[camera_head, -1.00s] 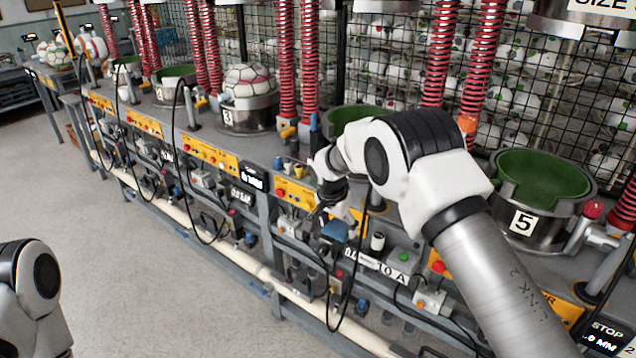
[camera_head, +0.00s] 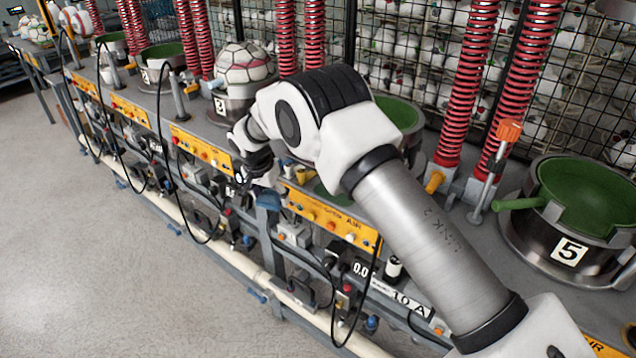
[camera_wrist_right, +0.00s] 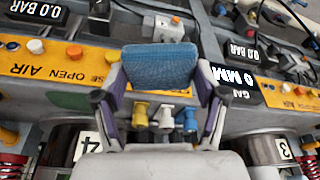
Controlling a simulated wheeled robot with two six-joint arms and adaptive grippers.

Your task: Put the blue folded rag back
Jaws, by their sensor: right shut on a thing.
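The blue folded rag (camera_wrist_right: 160,66) is gripped between the two fingers of my right gripper (camera_wrist_right: 162,82) in the wrist view. It is a flat textured pad held crosswise. In the head view the rag (camera_head: 269,201) shows as a small blue patch at the front edge of the bench, just below the right gripper (camera_head: 256,183). The gripper is over the front of the bench, between press 3 and press 4. My left gripper is not in view.
A ball sits in press 3 (camera_head: 236,104). Press 5 (camera_head: 568,250) is at the right with an empty green bowl. Hanging cables and red coil springs flank the bench. The floor (camera_head: 95,250) is clear.

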